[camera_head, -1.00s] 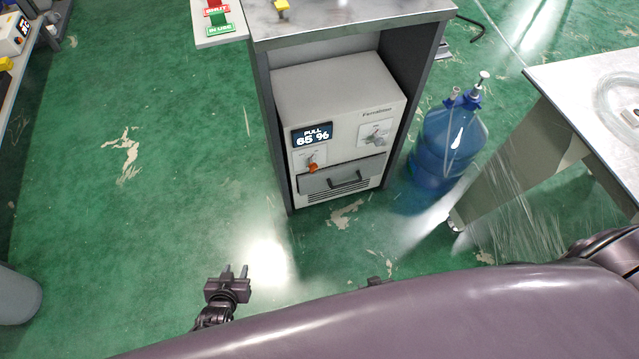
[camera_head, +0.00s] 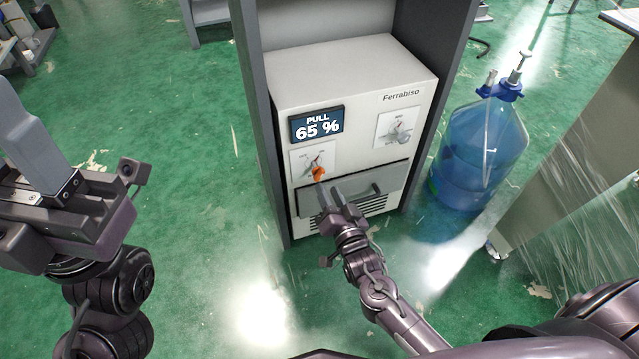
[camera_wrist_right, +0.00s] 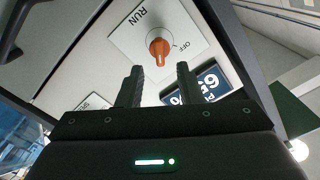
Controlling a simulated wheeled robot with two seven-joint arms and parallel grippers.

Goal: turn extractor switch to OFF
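The Ferrabiso extractor (camera_head: 350,75) is a white box in a grey cabinet, its display reading PULL 65 %. Its orange rotary switch (camera_head: 319,173) sits on a white plate below the display. In the right wrist view the switch (camera_wrist_right: 159,47) shows beyond the fingertips, with RUN and OFF printed around it. I cannot tell surely which word it points at. My right gripper (camera_head: 330,190) is open and empty, just below the switch in the head view; the wrist view shows its fingers (camera_wrist_right: 160,72) apart, not around it. My left gripper (camera_head: 45,170) is at the left, its fingertips not clearly visible.
A second dial plate (camera_head: 398,127) is on the box's right side. A drawer with a dark handle (camera_head: 362,192) lies below the switch, close to my right gripper. A blue water bottle (camera_head: 480,150) stands right of the cabinet. Green floor is clear left of the cabinet.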

